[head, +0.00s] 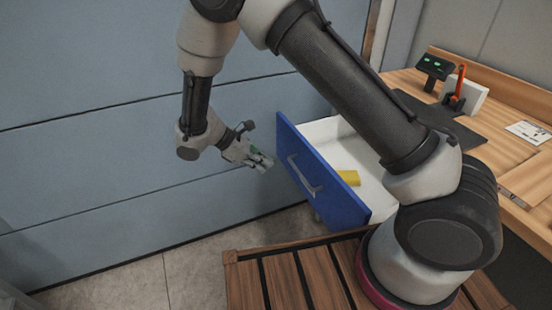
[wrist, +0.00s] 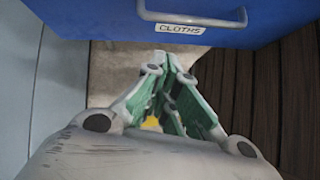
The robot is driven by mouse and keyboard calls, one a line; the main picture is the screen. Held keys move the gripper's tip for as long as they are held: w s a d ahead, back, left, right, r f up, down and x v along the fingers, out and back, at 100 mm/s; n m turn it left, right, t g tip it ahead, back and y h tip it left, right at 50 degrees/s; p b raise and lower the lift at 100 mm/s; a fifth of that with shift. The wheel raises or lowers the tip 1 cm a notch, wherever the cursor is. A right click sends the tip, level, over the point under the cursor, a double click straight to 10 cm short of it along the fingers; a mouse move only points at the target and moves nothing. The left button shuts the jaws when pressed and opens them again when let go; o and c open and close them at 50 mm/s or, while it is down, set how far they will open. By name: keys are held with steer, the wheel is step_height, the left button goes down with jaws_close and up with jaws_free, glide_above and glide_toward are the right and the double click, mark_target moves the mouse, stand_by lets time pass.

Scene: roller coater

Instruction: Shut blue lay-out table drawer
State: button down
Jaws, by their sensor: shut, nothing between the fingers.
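The blue drawer (head: 318,178) is pulled out from the wooden table (head: 440,100), its white inside showing with a yellow item (head: 349,177) in it. A grey handle (head: 304,176) is on its blue front. In the wrist view the drawer front (wrist: 100,18) crosses the top, with its handle (wrist: 190,18) and a label reading "CLOTHS". My gripper (head: 268,163) is shut and empty, in front of the drawer face and left of the handle. In the wrist view its fingertips (wrist: 164,58) point toward the drawer front, just below the label; I cannot tell if they touch it.
On the tabletop are a dark mat (head: 440,118), a small display (head: 434,68) and an orange-handled device (head: 457,90). A blue-grey panelled wall (head: 90,150) stands at the left. Slatted wood decking (head: 285,275) lies below. Tiled floor (head: 135,285) is clear at the lower left.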

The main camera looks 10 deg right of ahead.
steer(key=w+a+n+t, duration=0.2)
steer(key=w+a, duration=0.1)
steer(key=w, duration=0.3)
steer(key=w+d+f, duration=0.1)
steer(key=d+f, duration=0.2)
steer(key=d, duration=0.2)
steer(key=d+f+n, duration=0.1)
steer(key=d+f, duration=0.2)
steer(key=d, duration=0.2)
steer(key=shift+w+d, duration=0.35)
steer(key=shift+d, duration=0.05)
steer(key=w+d, duration=0.2)
steer(key=d, duration=0.7)
steer(key=w+d, duration=0.2)
steer(key=d, duration=0.7)
steer(key=w+d, duration=0.2)
steer(key=d, duration=0.8)
steer(key=shift+d, duration=0.1)
steer(key=shift+w+d, duration=0.1)
steer(key=shift+d, duration=0.15)
steer(key=shift+r, duration=0.1)
